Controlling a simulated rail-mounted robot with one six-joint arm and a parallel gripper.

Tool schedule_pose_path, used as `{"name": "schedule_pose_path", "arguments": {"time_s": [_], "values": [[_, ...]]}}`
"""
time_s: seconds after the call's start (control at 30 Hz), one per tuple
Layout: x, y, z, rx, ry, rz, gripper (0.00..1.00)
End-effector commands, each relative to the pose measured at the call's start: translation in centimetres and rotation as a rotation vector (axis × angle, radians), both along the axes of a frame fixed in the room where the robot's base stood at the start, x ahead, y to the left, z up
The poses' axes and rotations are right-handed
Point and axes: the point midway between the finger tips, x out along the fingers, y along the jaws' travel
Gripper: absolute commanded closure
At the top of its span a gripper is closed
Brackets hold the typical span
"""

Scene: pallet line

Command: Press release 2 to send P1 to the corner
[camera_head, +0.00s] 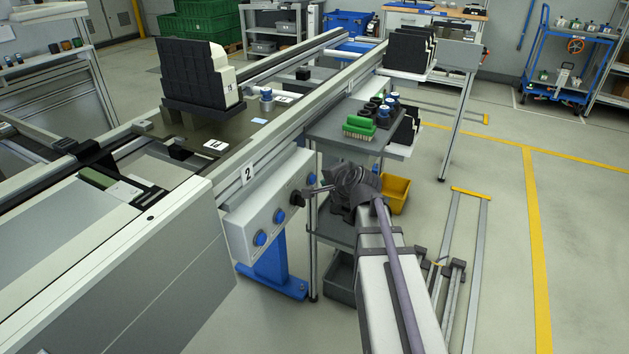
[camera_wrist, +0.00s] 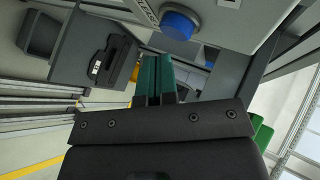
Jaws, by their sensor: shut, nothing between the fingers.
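A grey control panel (camera_head: 238,226) with several blue round buttons hangs on the near side of the line under a plate marked 2 (camera_head: 247,173). Its blue buttons include a lower one (camera_head: 260,239), a middle one (camera_head: 279,215) and an upper one (camera_head: 311,179). My gripper (camera_head: 298,197) is shut and empty, close to the panel between the middle and upper buttons. In the wrist view its green fingers (camera_wrist: 155,80) are together, with a blue button (camera_wrist: 180,23) beyond them; contact is not visible. A dark pallet (camera_head: 203,106) carrying black and white blocks sits on the line; its label is unreadable.
A yellow bin (camera_head: 396,194) is behind my arm. A blue support leg (camera_head: 271,270) stands under the panel. Open floor lies to the right.

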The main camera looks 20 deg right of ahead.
Motion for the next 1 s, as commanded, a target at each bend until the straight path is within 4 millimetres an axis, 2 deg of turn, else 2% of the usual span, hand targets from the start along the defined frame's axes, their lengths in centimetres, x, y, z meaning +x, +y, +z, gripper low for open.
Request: {"name": "schedule_pose_path", "arguments": {"time_s": [1.0], "values": [[0.69,0.58,0.0,0.0,0.0,0.0,1.0]]}}
